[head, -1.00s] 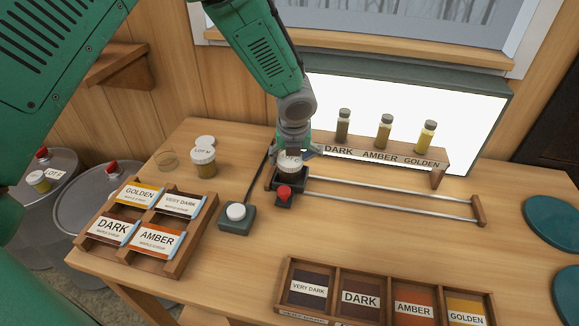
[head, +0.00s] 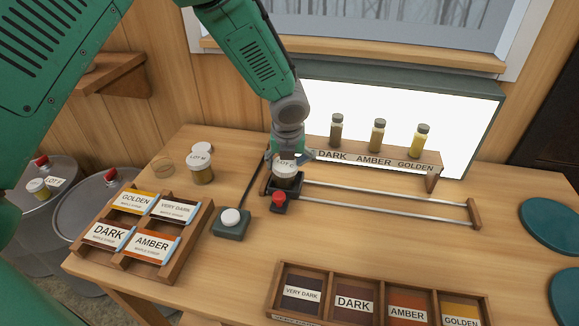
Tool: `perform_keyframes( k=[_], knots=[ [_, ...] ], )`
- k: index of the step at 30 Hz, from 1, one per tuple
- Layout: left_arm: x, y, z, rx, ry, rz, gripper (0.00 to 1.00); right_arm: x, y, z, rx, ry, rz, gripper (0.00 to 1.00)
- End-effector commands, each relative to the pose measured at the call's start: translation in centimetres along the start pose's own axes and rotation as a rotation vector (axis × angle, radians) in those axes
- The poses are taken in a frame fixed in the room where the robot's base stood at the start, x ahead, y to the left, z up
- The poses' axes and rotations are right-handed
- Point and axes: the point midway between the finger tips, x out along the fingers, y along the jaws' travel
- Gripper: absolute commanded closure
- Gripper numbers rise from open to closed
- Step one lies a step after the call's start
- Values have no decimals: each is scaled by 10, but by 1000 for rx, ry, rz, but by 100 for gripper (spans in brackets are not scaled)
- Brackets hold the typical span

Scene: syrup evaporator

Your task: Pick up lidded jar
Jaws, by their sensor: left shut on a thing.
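The lidded jar (head: 286,177) has a white lid with lettering on it and a dark lower part. It is upright at the left end of the two-rail slide, just above or still partly in the dark carriage (head: 272,187); I cannot tell if its base touches. My left gripper (head: 288,160) comes down from above and is shut on the jar at its lid, hiding part of it. Another jar (head: 202,174), marked LOT M on its lid, stands to the left on the table. My right gripper is not in view.
A red knob (head: 279,198) sits in front of the carriage, and a white-button box (head: 231,223) is to its left. Sample vials stand on a wooden rack (head: 372,160) before a lit panel. Label trays (head: 172,262) and (head: 380,275) lie in front. The table between the rails and front tray is clear.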

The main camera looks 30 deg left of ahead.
Motion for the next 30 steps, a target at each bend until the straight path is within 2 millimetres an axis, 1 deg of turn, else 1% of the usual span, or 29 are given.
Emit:
perform_keyframes(
  k=[1,3,4,5,9,13,18,25,26,27,29,30],
  knots=[
    [-4,3,-1,-2,7,3,84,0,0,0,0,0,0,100],
    [-17,4,4,-5,6,0,88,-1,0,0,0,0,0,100],
    [-23,4,5,-5,6,-1,92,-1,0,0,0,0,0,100],
    [-29,4,8,-4,4,-1,100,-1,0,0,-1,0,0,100],
    [-59,3,16,-4,2,-3,100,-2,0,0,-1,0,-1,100],
    [-79,0,20,-2,1,-2,100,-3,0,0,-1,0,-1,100],
    [-92,-3,23,-1,1,1,100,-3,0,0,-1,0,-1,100],
    [-93,-2,24,-1,1,-1,100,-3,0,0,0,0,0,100],
    [-93,-1,24,-1,1,-2,96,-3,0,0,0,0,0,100],
    [-92,-1,24,-1,1,-2,82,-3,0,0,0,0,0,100],
    [-92,-1,24,-1,1,-2,61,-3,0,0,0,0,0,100],
    [-92,0,25,-2,1,-3,47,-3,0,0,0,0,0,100]
  ],
)
